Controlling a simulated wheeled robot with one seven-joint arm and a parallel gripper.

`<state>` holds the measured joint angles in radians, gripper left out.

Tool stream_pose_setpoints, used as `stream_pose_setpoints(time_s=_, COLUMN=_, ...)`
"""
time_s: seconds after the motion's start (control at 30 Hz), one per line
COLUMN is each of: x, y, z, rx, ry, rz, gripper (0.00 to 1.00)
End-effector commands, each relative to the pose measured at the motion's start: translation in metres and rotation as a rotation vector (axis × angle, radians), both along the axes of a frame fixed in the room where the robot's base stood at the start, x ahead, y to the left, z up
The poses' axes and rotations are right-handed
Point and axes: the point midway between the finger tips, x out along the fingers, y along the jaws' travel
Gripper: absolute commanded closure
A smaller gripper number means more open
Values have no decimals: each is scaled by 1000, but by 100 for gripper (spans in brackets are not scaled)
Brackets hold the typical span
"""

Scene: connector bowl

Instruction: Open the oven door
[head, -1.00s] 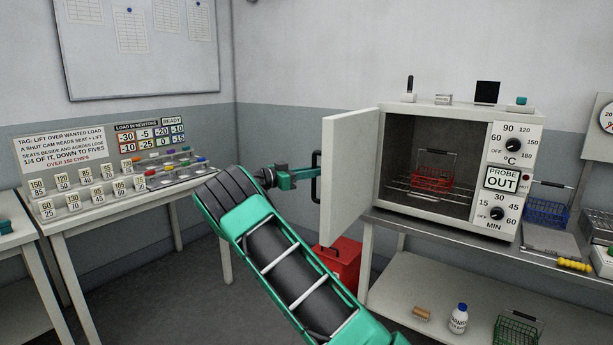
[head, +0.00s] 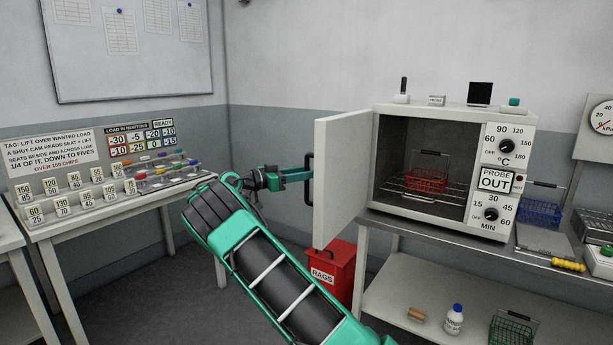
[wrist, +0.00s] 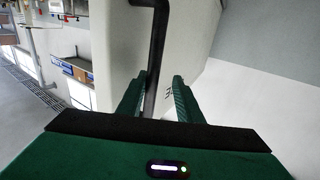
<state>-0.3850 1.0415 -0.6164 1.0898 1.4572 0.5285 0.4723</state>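The white oven (head: 455,120) stands on the bench at the right. Its door (head: 342,175) is swung wide open to the left, showing the rack and a red wire basket (head: 426,180) inside. The black door handle (head: 308,180) is on the door's outer face near the free edge. My gripper (head: 298,174) is at the handle. In the wrist view the handle bar (wrist: 157,50) runs between my two fingers (wrist: 161,78), closer to the left one. A gap shows by the right finger, so the fingers look open around the bar.
A red rags bin (head: 330,272) stands on the floor below the door. A table with load chips (head: 110,205) is at the left. The bench's lower shelf (head: 400,290) holds a bottle and a green basket.

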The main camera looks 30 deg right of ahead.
Motion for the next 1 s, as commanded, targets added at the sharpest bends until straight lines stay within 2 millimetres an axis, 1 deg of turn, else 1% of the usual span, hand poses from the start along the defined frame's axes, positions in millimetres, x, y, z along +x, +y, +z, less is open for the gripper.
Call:
stream_pose_setpoints(time_s=0.23, x=0, y=3, z=0, rx=1, ry=-1, rz=1, gripper=68)
stream_pose_setpoints(time_s=0.37, x=2, y=13, z=-1, rx=0, ry=0, rz=2, gripper=68)
stream_pose_setpoints(time_s=0.47, x=5, y=28, z=-1, rx=-2, ry=0, rz=4, gripper=68)
stream_pose_setpoints(time_s=0.6, x=10, y=57, z=-1, rx=-3, ry=0, rz=4, gripper=68)
stream_pose_setpoints(time_s=0.77, x=15, y=84, z=-1, rx=-3, ry=1, rz=5, gripper=68)
stream_pose_setpoints(time_s=1.0, x=18, y=105, z=-2, rx=-2, ry=2, rz=2, gripper=68)
